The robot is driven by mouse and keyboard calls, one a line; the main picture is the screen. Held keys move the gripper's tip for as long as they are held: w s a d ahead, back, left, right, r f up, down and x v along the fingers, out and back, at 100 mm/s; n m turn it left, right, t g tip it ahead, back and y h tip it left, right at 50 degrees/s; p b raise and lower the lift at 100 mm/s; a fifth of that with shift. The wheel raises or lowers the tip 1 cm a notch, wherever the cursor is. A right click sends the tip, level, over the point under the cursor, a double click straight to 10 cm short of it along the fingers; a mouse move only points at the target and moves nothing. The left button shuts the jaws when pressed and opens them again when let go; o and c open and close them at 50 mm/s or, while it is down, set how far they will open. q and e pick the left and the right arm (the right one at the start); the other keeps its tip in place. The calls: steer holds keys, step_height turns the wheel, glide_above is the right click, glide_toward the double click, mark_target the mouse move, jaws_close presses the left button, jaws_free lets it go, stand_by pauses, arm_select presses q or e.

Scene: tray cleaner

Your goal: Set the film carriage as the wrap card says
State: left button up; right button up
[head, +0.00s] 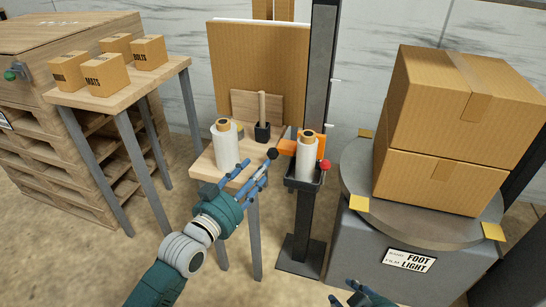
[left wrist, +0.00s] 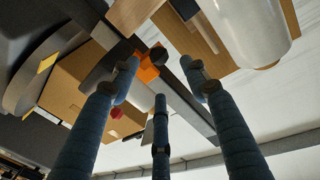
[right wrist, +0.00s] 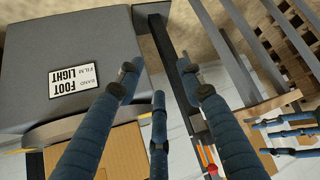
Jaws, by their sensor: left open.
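The film carriage (head: 304,184) is a black holder on a dark mast (head: 323,70), with a white film roll (head: 307,162) in it. It has an orange part (head: 287,147), a red knob (head: 325,165) and a black ball knob (head: 272,153) at its left. The wrap card (head: 410,262) reads BAND FOOT, FILM LIGHT; it shows upside down in the right wrist view (right wrist: 73,80). My left gripper (head: 259,172) is open and empty, close to the black knob; I cannot tell if they touch. My right gripper (head: 355,297) is open and empty, low before the turntable base.
Another white roll (head: 226,146) and a black block with a wooden handle (head: 263,130) stand on a small wooden table (head: 207,170). Stacked boxes (head: 425,180) sit on the turntable (head: 357,178) at the right. A side table (head: 65,97) with several small boxes is at the left.

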mark_target(270, 157)
arm_select(q)
steer(key=b+x, duration=0.1)
steer(key=x, duration=0.4)
steer(key=shift+f, duration=0.1)
steer(key=b+x, duration=0.1)
steer(key=x, duration=0.3)
steer(key=shift+w+d, duration=0.2)
steer(key=shift+w, duration=0.1)
arm_select(e)
steer(key=w+a+r+t+y, duration=0.2)
steer(key=w+r+t, duration=0.4)
steer(key=r, duration=0.5)
steer(key=w+a, duration=0.1)
steer(key=w, duration=0.1)
steer(key=shift+w+a+r+t, duration=0.25)
steer(key=shift+w+a+t, duration=0.1)
steer(key=shift+t, duration=0.05)
arm_select(q)
steer(key=shift+c, duration=0.3)
jaws_close()
